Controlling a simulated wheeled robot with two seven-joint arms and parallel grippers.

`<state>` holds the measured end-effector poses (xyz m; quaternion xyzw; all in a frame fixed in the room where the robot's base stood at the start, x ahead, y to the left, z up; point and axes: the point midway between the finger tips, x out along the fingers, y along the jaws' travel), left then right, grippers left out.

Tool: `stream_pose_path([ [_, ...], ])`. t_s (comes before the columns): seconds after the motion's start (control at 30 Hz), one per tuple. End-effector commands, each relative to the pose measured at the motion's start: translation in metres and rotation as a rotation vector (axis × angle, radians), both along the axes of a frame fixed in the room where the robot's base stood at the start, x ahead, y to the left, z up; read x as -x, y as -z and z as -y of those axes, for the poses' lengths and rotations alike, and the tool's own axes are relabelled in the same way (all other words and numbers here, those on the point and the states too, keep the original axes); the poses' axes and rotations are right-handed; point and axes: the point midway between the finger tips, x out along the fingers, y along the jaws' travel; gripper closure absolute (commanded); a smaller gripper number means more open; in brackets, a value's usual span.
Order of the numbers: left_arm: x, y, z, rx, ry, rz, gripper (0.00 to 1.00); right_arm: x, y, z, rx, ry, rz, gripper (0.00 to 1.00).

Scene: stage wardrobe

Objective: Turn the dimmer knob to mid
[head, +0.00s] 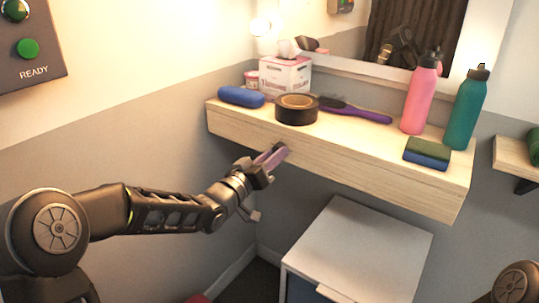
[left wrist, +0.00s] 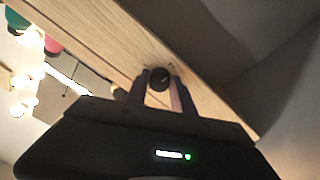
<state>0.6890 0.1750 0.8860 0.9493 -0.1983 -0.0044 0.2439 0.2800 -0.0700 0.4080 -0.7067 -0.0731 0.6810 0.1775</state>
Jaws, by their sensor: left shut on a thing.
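The dimmer knob (left wrist: 159,80) is a small dark round knob on the front face of the wooden shelf (head: 330,150). A pale line shows on its face, but I cannot read its setting. My left gripper (head: 276,153) reaches up to the shelf's front edge. In the left wrist view the left gripper (left wrist: 158,88) has one finger on each side of the knob and is shut on it. In the head view the fingers hide the knob. My right gripper is not in view.
On the shelf are a blue case (head: 241,97), black tape (head: 296,109), a tissue box (head: 286,76), a purple brush (head: 355,110), a pink bottle (head: 419,98), a teal bottle (head: 465,112) and a sponge (head: 427,152). A white-topped cabinet (head: 360,245) stands below.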

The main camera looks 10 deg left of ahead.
Motion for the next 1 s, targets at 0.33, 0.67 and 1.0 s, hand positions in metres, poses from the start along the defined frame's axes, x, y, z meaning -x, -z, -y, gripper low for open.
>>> stream_pose_path([
  [0.33,-0.0015,-0.0087,-0.0032,0.100,-0.007,-0.020,1.00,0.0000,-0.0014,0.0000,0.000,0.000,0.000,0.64],
  [0.67,-0.0015,-0.0086,-0.0032,0.105,-0.008,-0.022,1.00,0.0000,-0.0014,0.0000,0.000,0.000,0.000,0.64],
  [1.0,-0.0008,-0.0044,-0.0014,0.101,-0.004,-0.031,0.49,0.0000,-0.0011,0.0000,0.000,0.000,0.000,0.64],
])
